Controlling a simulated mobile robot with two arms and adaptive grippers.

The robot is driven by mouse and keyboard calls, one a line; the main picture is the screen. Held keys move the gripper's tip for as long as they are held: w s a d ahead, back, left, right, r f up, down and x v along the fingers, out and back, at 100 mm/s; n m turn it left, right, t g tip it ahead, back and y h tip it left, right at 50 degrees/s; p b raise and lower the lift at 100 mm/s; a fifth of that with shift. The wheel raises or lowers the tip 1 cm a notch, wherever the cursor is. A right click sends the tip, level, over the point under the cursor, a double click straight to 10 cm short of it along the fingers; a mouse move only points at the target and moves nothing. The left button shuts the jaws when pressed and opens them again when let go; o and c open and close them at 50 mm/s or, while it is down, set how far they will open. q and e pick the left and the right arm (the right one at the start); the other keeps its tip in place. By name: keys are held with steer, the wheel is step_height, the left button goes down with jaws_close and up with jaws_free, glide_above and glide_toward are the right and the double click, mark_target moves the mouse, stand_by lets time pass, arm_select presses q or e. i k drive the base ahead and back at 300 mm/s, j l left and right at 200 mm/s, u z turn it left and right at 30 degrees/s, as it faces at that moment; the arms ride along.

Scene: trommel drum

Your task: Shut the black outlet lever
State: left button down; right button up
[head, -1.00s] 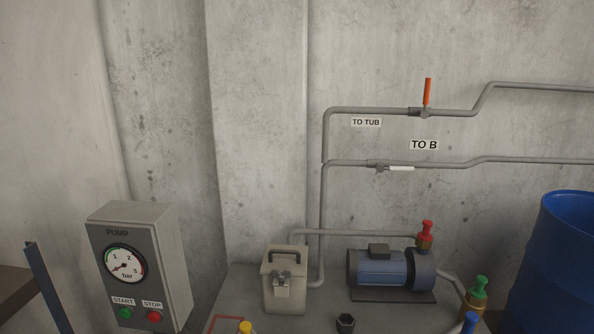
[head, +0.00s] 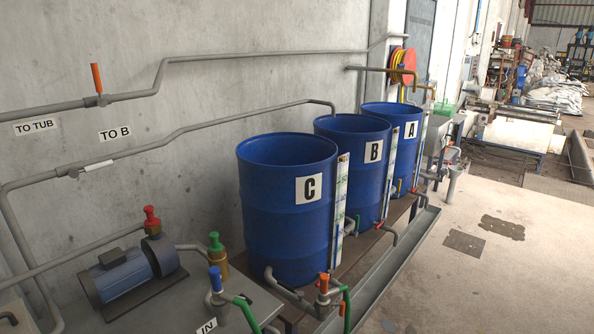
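I cannot make out a black outlet lever in the head view. Blue drums C (head: 286,222), B (head: 353,163) and A (head: 391,133) stand in a row against the wall. A grey outlet pipe (head: 288,293) leaves the foot of drum C and runs toward an orange-topped valve (head: 323,284). A small red part (head: 378,224) shows at the foot of drum B. The drum outlets are small and partly hidden at this distance. Neither of my grippers is in view.
A blue pump (head: 122,274) sits at lower left, near red (head: 152,218), green (head: 215,243) and blue (head: 215,279) valve tops. An orange lever (head: 97,78) stands upright on the upper wall pipe. A grey trough (head: 388,275) runs before the drums. The floor (head: 500,270) at right is mostly clear.

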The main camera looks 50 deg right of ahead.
mark_target(286, 286)
steer(key=z, duration=1.9)
steer(key=i+u, duration=0.25)
steer(key=i, duration=1.3)
